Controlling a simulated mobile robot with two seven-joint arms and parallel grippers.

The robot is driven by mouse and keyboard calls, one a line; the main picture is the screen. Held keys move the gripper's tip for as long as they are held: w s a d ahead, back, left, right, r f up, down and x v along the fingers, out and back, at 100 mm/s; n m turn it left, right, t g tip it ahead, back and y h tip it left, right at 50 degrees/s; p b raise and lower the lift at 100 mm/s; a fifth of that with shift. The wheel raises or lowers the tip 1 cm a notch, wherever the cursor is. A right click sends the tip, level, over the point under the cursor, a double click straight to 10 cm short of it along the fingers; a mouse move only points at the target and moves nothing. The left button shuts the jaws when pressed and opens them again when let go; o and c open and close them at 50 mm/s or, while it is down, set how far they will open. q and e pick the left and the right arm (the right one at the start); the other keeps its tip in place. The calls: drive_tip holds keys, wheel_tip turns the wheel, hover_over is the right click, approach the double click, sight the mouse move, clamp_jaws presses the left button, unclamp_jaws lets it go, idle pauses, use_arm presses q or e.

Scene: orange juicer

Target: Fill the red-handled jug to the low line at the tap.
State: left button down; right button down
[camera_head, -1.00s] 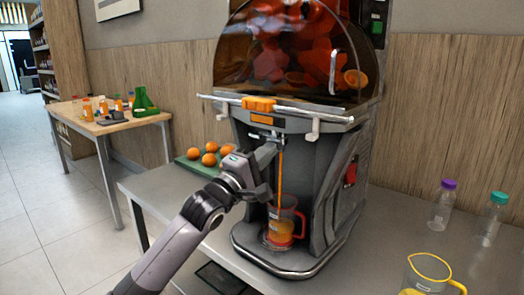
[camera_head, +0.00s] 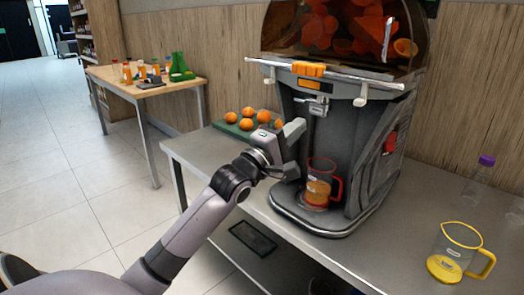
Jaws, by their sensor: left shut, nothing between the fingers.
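The red-handled jug (camera_head: 318,187) stands upright on the juicer's base, under the tap (camera_head: 318,104). Orange juice fills its lower part; the low line is too small to make out. No stream falls from the tap now. My left gripper (camera_head: 298,150) is shut and empty, in front of the juicer at the left of the jug and below the tap, apart from the tap. My right gripper is not in view.
The big juicer (camera_head: 345,135) stands on a grey counter (camera_head: 425,205). Oranges (camera_head: 247,124) lie on a green board at the left. A wooden table (camera_head: 150,88) stands farther back.

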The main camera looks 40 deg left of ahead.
use_arm(q)
drive_tip(key=v, duration=0.8)
idle(0.5)
drive_tip(key=s+d+f+m+g, duration=0.25)
drive_tip(key=f+m, duration=0.25)
drive_tip(key=f, duration=0.6)
drive_tip(key=s+d+f+m+g, duration=0.2)
drive_tip(key=d+f+m+g, duration=0.15)
drive_tip(key=f, duration=0.65)
drive_tip(key=s+d+f+m+g, duration=0.3)
drive_tip(key=s+d+f+m, duration=0.2)
drive_tip(key=s+f, duration=0.25)
drive_tip(key=s+d+f+m+g, duration=0.2)
drive_tip(key=s+d+f+m, duration=0.35)
drive_tip(key=s+f, duration=0.2)
wheel_tip(320, 180, up, 15)
drive_tip(key=a+p, duration=0.2)
drive_tip(key=p, duration=1.5)
drive_tip(key=shift+w+f+p, duration=0.15)
drive_tip(key=shift+w+p, duration=0.15)
drive_tip(key=shift+w, duration=0.05)
